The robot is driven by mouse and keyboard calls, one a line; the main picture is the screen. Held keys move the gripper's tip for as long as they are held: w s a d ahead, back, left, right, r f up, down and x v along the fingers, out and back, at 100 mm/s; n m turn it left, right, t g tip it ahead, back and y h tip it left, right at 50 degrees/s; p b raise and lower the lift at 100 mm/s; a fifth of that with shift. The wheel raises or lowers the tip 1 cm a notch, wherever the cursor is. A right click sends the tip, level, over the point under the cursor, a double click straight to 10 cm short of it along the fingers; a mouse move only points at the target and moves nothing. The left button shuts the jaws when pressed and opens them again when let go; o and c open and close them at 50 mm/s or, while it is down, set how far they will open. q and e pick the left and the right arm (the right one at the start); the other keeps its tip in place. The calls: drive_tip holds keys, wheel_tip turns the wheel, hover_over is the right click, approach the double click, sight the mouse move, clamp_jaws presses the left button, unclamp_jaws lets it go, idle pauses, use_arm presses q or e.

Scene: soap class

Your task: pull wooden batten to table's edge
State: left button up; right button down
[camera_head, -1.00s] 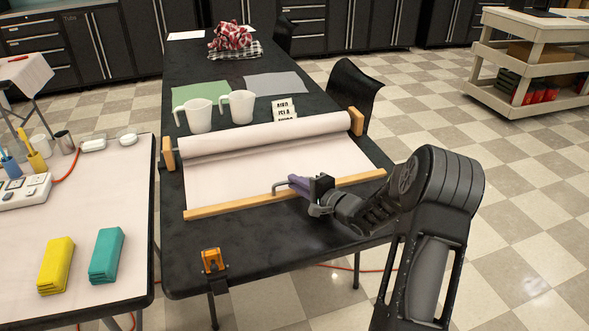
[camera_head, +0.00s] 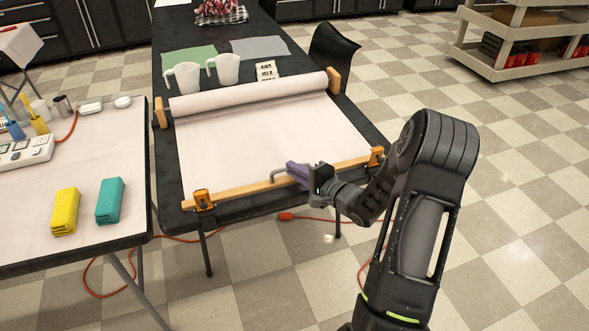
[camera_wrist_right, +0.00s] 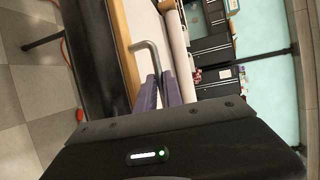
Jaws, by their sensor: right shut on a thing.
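The wooden batten (camera_head: 245,188) lies across the front end of the white paper sheet, near the front edge of the black table (camera_head: 262,207). It also shows in the right wrist view (camera_wrist_right: 121,45). A bent grey metal handle (camera_head: 279,171) stands up from the batten. My right gripper (camera_head: 294,171) is shut on this handle, with its purple fingers around it; the fingers also show in the right wrist view (camera_wrist_right: 157,90). An orange clamp (camera_head: 203,199) is at the batten's left end and another (camera_head: 376,157) at its right end. My left gripper is not in view.
The paper roll (camera_head: 250,94) lies between wooden end blocks. Two white jugs (camera_head: 184,76) and a small sign (camera_head: 266,70) stand behind it. An orange cord (camera_head: 288,216) lies on the floor.

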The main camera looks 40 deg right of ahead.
drive_tip(key=shift+s+a+f, duration=0.1)
drive_tip(key=shift+s+f, duration=0.05)
drive_tip(key=shift+f, duration=0.05)
drive_tip(key=c, duration=1.7)
unclamp_jaws()
drive_tip(key=shift+s+r, duration=0.15)
drive_tip(key=shift+o, duration=1)
drive_tip(key=s+r, duration=0.1)
drive_tip(key=s, duration=0.6)
drive_tip(key=shift+s+d+r, duration=0.15)
drive_tip(key=shift+s+d, duration=0.1)
drive_tip(key=shift+d, duration=0.05)
